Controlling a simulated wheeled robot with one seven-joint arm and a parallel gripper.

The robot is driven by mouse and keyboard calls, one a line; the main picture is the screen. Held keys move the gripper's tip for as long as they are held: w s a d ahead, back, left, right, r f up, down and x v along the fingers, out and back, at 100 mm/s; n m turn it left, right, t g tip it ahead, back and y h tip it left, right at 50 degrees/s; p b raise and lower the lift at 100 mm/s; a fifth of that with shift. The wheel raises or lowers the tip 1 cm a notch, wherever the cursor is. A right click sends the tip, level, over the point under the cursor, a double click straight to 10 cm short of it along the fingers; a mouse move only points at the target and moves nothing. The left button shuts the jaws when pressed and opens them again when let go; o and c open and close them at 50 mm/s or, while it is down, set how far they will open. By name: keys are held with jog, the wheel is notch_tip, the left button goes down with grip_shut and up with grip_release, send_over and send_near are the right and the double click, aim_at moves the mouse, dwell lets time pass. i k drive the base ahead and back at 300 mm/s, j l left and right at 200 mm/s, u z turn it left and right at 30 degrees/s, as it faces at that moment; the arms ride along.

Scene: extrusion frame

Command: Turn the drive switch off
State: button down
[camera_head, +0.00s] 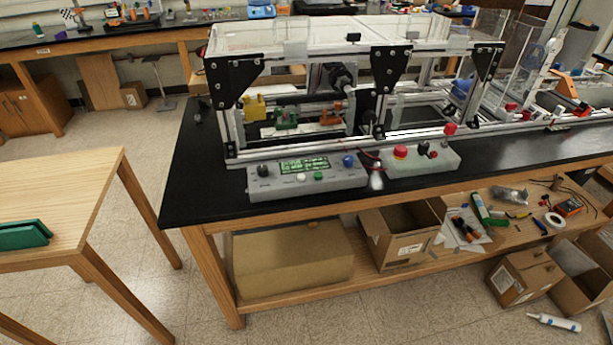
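No label reading "drive switch" is legible, so I cannot tell which control it is. A grey control box (330,184) stands at the front edge of the black bench. My gripper is not in view.
An extrusion frame (236,142) with clear panels stands on the black benchtop (190,183), behind both boxes. Cardboard boxes (402,248) and tools fill the lower shelf. A wooden table (60,195) with a green object (24,235) stands at left. Open floor (150,165) lies between table and bench.

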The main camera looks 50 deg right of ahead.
aim_at(423, 148)
jog(key=z, duration=1.35)
